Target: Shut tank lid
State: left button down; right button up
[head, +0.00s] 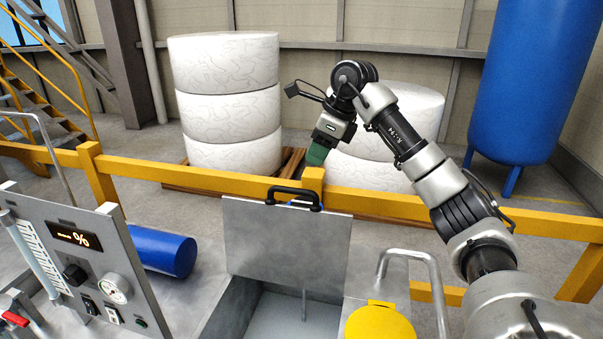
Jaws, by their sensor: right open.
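The tank lid (287,245) is a grey metal plate that stands raised, about upright, at the far side of the tank opening (285,318). A dark handle (294,195) is fixed at its top edge. The grey inside of the tank and a thin rod show below the lid. My right gripper (317,156) hangs above the handle and slightly to its right in the picture, apart from it. It is open, with greenish fingertips pointing down and nothing seen in it. My left gripper is not in view.
A yellow guard rail (400,204) with a post runs behind the lid. A control panel (85,265) stands at left, beside a blue cylinder (162,251). A yellow round cap (380,323) and a bent metal handrail (437,285) are at right. White stacked rolls (226,105) stand beyond.

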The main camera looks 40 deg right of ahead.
jog(key=p, duration=0.2)
send_over(298, 190)
jog(key=s+d, duration=0.1)
jog(key=s, duration=0.1)
notch_tip(298, 190, down, 5)
jog(key=shift+w+d+f, duration=0.15)
jog(key=x, duration=0.2)
jog(key=p+x, duration=0.1)
jog(key=x, duration=0.1)
jog(key=shift+w+d, duration=0.1)
jog(key=shift+d, duration=0.15)
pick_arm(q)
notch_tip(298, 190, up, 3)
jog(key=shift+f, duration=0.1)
pick_arm(e)
jog(key=shift+f, duration=0.1)
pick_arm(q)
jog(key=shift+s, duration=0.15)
pick_arm(e)
jog(key=shift+c, duration=0.3)
grip_shut()
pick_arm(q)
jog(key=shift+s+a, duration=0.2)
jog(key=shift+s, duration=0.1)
